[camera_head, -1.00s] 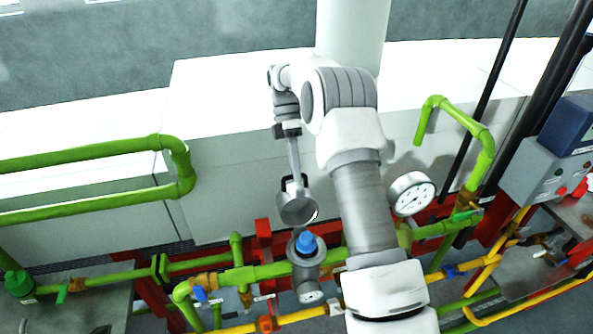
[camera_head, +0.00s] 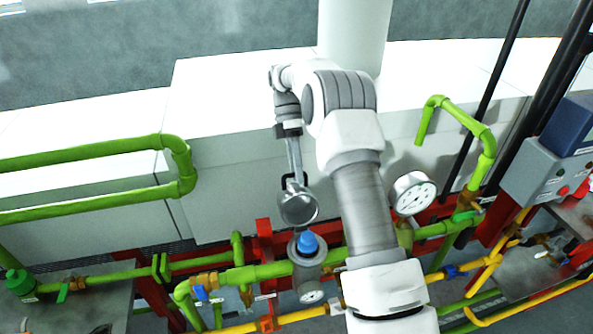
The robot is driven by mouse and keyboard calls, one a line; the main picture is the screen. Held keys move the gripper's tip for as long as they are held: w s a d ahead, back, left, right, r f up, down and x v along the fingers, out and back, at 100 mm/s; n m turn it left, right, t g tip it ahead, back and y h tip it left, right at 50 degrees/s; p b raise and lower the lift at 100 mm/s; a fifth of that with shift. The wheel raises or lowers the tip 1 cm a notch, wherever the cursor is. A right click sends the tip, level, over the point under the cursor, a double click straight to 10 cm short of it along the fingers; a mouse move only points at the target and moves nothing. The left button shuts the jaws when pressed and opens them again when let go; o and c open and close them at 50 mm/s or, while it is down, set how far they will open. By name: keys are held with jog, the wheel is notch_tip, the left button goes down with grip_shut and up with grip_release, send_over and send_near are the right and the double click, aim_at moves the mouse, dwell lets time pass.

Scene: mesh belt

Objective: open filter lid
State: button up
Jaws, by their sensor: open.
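The filter housing (camera_head: 308,277) is a grey upright cylinder in the green pipe line, open at the top with a blue filter cap (camera_head: 307,243) showing inside. The round grey filter lid (camera_head: 298,208) stands tilted up behind and above the housing, clear of its mouth. Its dark handle (camera_head: 284,182) is at the lid's upper edge. My gripper (camera_head: 296,178) points down at this handle, with its fingers slightly apart. I cannot tell whether a finger touches the handle. Any hinge behind the lid is hidden.
A white pressure gauge (camera_head: 413,193) stands to the right beyond my arm. Green pipes (camera_head: 100,155) loop at the left, and another bent pipe (camera_head: 462,118) rises at the right. A red frame (camera_head: 264,233) runs behind the housing. White cabinets (camera_head: 230,110) fill the back.

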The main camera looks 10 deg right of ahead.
notch_tip(320, 180, up, 4)
jog(key=shift+f+b, duration=0.2)
jog(key=shift+b, duration=0.4)
jog(key=s+d+r+b, duration=0.2)
jog(key=s+d+r, duration=0.4)
jog(key=d, duration=0.4)
jog(key=shift+s+r, duration=0.2)
jog(key=shift+r, duration=0.45)
